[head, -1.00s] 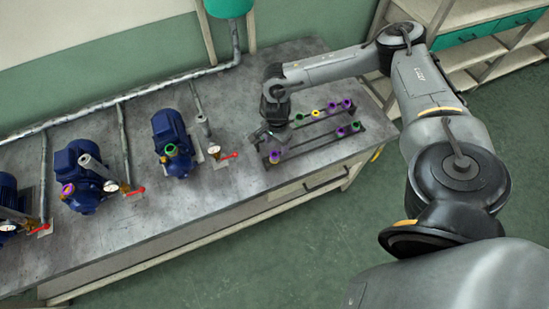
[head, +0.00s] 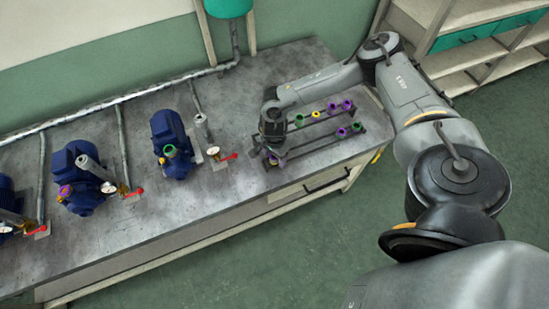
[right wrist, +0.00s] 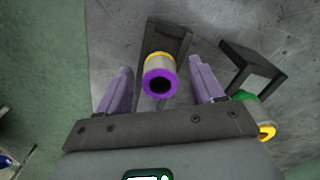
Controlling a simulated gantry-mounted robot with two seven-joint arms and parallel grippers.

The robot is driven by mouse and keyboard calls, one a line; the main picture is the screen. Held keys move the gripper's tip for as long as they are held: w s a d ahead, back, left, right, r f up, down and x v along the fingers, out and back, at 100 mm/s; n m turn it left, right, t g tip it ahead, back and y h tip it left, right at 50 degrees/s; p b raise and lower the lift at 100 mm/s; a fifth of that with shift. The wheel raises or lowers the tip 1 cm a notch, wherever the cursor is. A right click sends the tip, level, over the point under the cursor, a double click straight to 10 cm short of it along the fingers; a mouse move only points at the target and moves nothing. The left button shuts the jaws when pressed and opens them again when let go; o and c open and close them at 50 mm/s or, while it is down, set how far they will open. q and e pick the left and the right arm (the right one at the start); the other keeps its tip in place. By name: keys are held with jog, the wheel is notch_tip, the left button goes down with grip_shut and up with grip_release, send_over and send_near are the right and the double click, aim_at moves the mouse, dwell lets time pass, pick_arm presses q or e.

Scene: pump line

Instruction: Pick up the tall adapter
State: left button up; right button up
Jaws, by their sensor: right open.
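A grey adapter with a purple top ring and a yellow band lower down (right wrist: 160,76) stands at the end of a dark rack rail in the right wrist view. My right gripper (right wrist: 160,88) is open, with one finger on each side of this adapter and visible gaps to it. In the head view my right gripper (head: 271,156) is over the near left end of the rack and mostly covers that adapter. Several other adapters stand on the rack, with purple (head: 347,105), green (head: 299,120) and yellow (head: 316,115) tops. I cannot tell their heights surely. My left gripper is not in view.
A green and yellow adapter (right wrist: 258,112) stands by a dark rack end just right of my right gripper. Blue pumps (head: 170,140) with pipes and red-handled valves (head: 229,157) stand along the grey bench (head: 215,225). Shelves (head: 485,55) stand at the back right.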

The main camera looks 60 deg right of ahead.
jog(key=shift+c, duration=0.2)
jog(key=c, duration=1.1)
jog(key=shift+r, duration=0.15)
notch_tip(320, 180, up, 4)
jog(key=shift+f+p, duration=0.1)
jog(key=shift+p, duration=0.3)
jog(key=shift+s+a+r+p, duration=0.2)
jog(key=shift+s+a+r, duration=0.3)
jog(key=shift+s+r, duration=1)
jog(key=shift+s+a+r+p, duration=0.2)
jog(key=shift+s+a+r, duration=0.45)
jog(key=shift+s, duration=1.6)
jog(key=shift+s+a+r+p, duration=0.2)
jog(key=shift+s+a+r, duration=0.15)
jog(key=shift+s+r, duration=1.25)
